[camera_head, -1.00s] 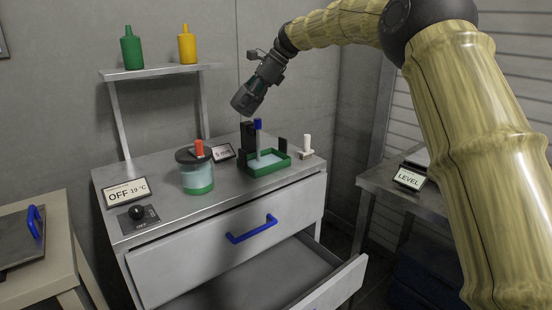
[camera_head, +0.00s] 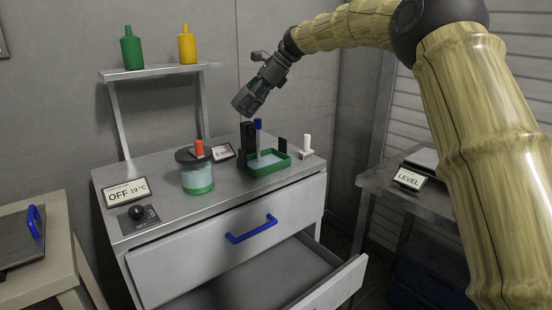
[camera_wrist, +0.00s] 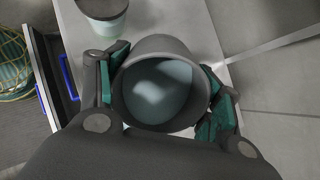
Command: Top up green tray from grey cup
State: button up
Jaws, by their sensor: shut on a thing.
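My gripper (camera_head: 266,78) is shut on the grey cup (camera_head: 247,102), above and slightly left of the green tray. In the head view the cup looks tilted. In the wrist view the green finger pads (camera_wrist: 116,72) press on both sides of the grey cup (camera_wrist: 158,46), and pale blue liquid (camera_wrist: 160,90) shows inside it. The green tray (camera_head: 282,164) sits on the cabinet top with a pale blue surface inside its rim. A blue-topped upright piece (camera_head: 257,125) and a dark post (camera_head: 246,145) stand at the tray. No stream from the cup is visible.
A lidded jar with a red knob (camera_head: 198,175) stands left of the tray, and a white peg (camera_head: 306,145) stands right of it. A LEVEL display (camera_head: 408,179) is on the right-hand table. The lower drawer (camera_head: 260,275) is open. A shelf holds green and yellow bottles.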

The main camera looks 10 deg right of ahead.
jog(key=shift+d+f+y, duration=0.2)
jog(key=shift+f+y, duration=0.05)
jog(key=shift+y, duration=0.35)
dwell(1.0)
jog(key=shift+s+r+t+y, duration=0.1)
jog(key=shift+r+t+y, duration=0.2)
jog(key=shift+y, duration=0.6)
jog(key=shift+d+f+y, duration=0.25)
jog(key=shift+f+y, duration=0.3)
jog(key=shift+y, duration=0.55)
dwell(0.3)
jog(key=shift+a+r+h, duration=0.1)
jog(key=shift+r+h, duration=0.2)
jog(key=shift+h, duration=0.2)
jog(key=shift+a+r+h, duration=0.25)
jog(key=shift+r+h, duration=0.15)
jog(key=shift+h, duration=0.3)
jog(key=shift+d+f+h, duration=0.1)
jog(key=shift+f+h, duration=0.3)
jog(key=shift+h, duration=0.2)
jog(key=shift+h, duration=0.3)
